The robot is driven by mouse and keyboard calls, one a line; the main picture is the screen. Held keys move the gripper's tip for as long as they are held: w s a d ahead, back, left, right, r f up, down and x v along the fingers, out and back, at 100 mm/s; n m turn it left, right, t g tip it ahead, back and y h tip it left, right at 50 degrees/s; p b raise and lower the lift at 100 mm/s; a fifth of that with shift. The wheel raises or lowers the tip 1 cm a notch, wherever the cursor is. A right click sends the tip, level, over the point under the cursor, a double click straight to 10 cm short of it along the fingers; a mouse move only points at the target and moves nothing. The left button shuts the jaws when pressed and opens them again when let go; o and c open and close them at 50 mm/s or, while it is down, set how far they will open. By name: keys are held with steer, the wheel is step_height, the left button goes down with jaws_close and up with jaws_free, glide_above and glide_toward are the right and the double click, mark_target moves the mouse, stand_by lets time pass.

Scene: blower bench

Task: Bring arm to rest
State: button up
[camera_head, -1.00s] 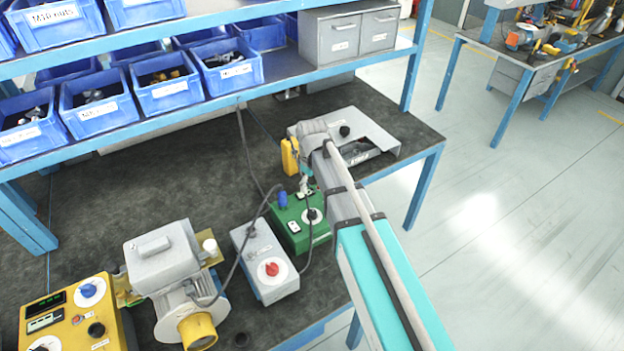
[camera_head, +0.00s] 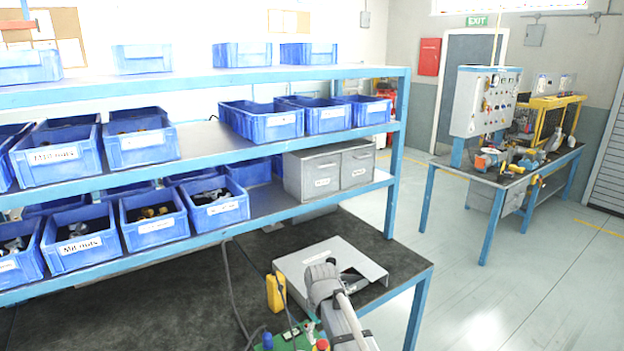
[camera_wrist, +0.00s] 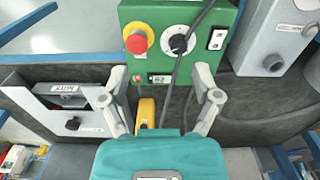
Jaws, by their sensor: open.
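My gripper (camera_wrist: 162,75) is open in the wrist view, its two fingers spread wide with nothing between the tips. Below it in that view lies the green control box (camera_wrist: 180,35), with a red button on a yellow collar (camera_wrist: 138,38), a black knob (camera_wrist: 180,42) and a dark cable crossing it. In the head view the green box (camera_head: 292,340) is cut off by the bottom edge. My arm comes in from the bottom there, and the gripper is mostly hidden beside it.
A yellow object (camera_head: 275,293) stands beside a grey metal housing (camera_head: 350,262) on the dark bench. A grey box (camera_wrist: 272,50) is right of the green box in the wrist view. Shelves hold blue bins (camera_head: 85,240) and grey drawers (camera_head: 327,170). Open floor (camera_head: 480,300) lies right.

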steer(key=s+d+m, duration=0.7)
steer(key=s+d, duration=0.4)
steer(key=d, duration=0.4)
steer(key=shift+m, duration=0.3)
